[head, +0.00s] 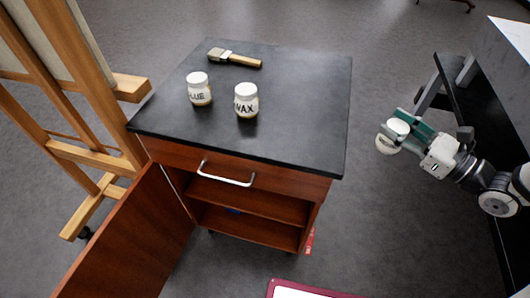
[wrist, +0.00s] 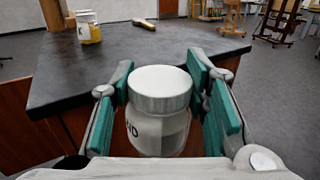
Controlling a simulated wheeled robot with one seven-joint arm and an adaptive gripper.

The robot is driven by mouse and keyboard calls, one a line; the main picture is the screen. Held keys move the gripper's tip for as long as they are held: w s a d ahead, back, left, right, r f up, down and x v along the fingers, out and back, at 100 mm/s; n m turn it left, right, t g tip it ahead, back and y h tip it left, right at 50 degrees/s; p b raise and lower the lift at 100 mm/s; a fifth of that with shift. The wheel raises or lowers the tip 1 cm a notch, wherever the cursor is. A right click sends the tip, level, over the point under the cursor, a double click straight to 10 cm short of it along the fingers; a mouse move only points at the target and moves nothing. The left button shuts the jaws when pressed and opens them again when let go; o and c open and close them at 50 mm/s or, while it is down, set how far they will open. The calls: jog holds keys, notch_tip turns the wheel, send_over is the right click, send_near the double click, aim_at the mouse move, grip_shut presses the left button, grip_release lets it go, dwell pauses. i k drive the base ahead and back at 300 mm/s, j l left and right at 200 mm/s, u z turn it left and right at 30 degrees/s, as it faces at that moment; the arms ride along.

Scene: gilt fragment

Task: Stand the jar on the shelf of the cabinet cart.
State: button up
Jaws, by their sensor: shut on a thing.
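My gripper (head: 402,132) is shut on a white-lidded jar (wrist: 160,110) and holds it upright in the air, right of the cart. The green finger pads flank the jar; its label shows only partly, ending in "ND". In the head view the jar (head: 397,127) is partly covered by the fingers. The cabinet cart (head: 300,80) has a black top and red-brown wood sides. Its door (head: 135,240) stands open to the left, and a shelf (head: 250,201) shows inside under the drawer. The cart top also shows in the wrist view (wrist: 180,50).
A GLUE jar (head: 199,90), a WAX jar (head: 246,101) and a brush (head: 234,58) rest on the cart top. A small blue thing (head: 233,210) shows inside the cart. A wooden easel (head: 90,100) stands left, a dark table (head: 480,120) right. Floor is clear between cart and gripper.

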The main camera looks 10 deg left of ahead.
aim_at(274, 197)
jog(key=k+j+u, duration=0.1)
jog(key=k, duration=0.3)
jog(key=k+j+u, duration=0.1)
jog(key=k, duration=0.35)
jog(key=k+j+u, duration=0.1)
jog(key=j, duration=0.4)
jog(key=j+u, duration=0.1)
jog(key=j, duration=0.4)
jog(key=i+j, duration=0.4)
